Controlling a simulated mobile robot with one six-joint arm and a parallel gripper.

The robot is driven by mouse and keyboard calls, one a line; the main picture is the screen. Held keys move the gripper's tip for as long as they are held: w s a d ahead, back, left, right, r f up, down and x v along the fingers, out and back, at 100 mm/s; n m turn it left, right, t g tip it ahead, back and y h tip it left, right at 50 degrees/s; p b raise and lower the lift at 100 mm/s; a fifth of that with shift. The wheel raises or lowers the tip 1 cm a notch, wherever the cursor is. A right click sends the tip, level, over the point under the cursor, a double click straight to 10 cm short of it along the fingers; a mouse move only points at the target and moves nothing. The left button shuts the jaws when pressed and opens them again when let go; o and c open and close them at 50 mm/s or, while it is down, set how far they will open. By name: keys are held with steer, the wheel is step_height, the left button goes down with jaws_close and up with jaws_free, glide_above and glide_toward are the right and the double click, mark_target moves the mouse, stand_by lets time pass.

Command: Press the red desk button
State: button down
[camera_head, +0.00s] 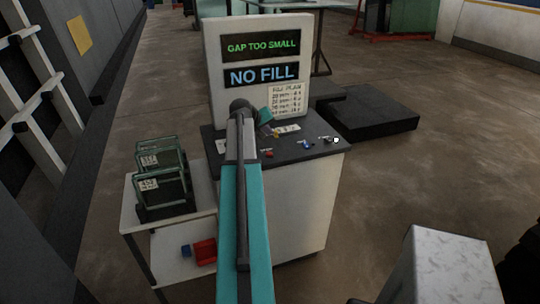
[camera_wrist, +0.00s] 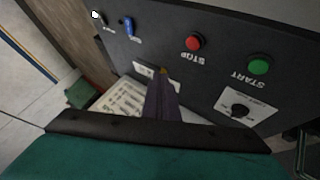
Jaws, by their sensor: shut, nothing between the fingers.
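The red button (camera_wrist: 194,42), marked STOP, is on the dark panel in the wrist view. It also shows small on the desk's dark top in the head view (camera_head: 268,153). My gripper (camera_wrist: 163,78) is shut and empty. Its fingers point at the panel near a white label with a small yellow part, to the lower left of the red button in the wrist view. The gripper also shows in the head view (camera_head: 272,130), beyond the red button. The fingers appear clear of the button; I cannot tell whether they touch the panel.
A green START button (camera_wrist: 258,65), a black knob (camera_wrist: 239,110) and a blue switch (camera_wrist: 128,26) share the panel. An upright display (camera_head: 260,70) reads "GAP TOO SMALL" and "NO FILL". A side table (camera_head: 130,218) holding frames stands at left.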

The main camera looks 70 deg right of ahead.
mark_target(268, 155)
steer(key=shift+f+b, duration=1.8)
steer(key=shift+f, duration=1.9)
steer(key=shift+f+b, duration=0.7)
steer(key=shift+f, duration=0.3)
stand_by(0.4)
steer(key=shift+r, duration=0.2)
steer(key=shift+r+p, duration=0.45)
steer(key=shift+r, duration=0.35)
steer(key=shift+r, duration=0.15)
steer(key=shift+r+p, duration=1.15)
steer(key=shift+r, duration=1.2)
